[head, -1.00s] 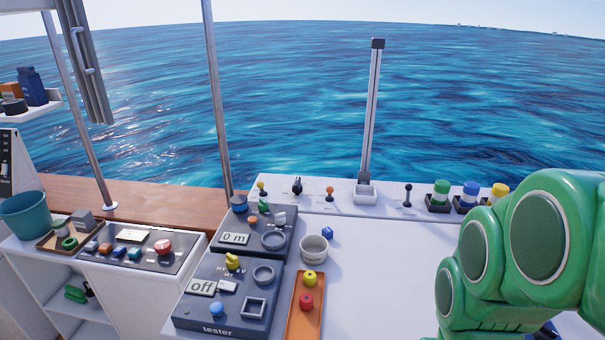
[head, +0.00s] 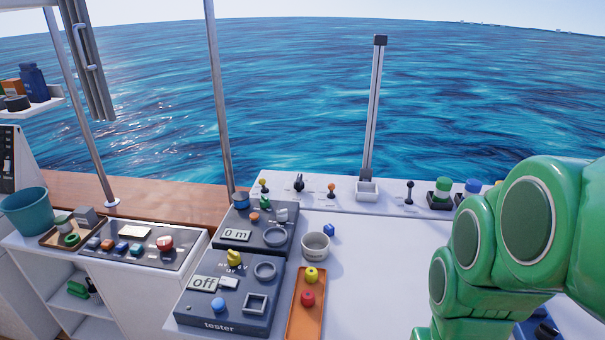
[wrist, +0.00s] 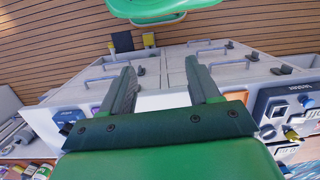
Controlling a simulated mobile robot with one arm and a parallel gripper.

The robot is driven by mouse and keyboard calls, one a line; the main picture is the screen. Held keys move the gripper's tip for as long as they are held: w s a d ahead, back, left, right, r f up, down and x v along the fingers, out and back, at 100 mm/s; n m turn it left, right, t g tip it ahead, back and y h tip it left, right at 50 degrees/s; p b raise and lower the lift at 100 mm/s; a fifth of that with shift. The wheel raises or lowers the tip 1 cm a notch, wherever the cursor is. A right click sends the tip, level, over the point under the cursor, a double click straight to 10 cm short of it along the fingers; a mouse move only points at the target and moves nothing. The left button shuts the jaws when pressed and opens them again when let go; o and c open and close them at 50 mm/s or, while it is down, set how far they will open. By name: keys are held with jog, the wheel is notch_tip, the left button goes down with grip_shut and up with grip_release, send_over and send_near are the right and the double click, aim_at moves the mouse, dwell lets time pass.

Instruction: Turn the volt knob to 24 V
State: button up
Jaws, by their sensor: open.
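The volt knob (head: 234,257) is a small yellow knob on top of the dark blue tester box (head: 222,327). Voltage marks are printed beside it, small and only partly readable. The tester's white display (head: 204,283) reads "off". My gripper is outside the head view; only my green arm shows there, at the right, well apart from the tester. In the wrist view my gripper (wrist: 162,84) is open with nothing between its fingers.
Behind the tester is a dark box with a "0 m" display (head: 236,235). An orange tray (head: 304,326) with a yellow and a red piece lies right of the tester. The white top between tray and arm is clear.

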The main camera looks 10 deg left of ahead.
jog(key=w+a+f+n+y, duration=0.1)
jog(key=w+a+n, duration=0.3)
jog(key=w+a, duration=0.4)
jog(key=n+t+y, duration=0.2)
jog(key=n+t, duration=0.3)
send_over(234, 254)
jog(key=s+d, duration=0.2)
notch_tip(234, 254, down, 6)
jog(key=r, duration=0.1)
jog(key=shift+x, duration=3.9)
jog(key=c, duration=1)
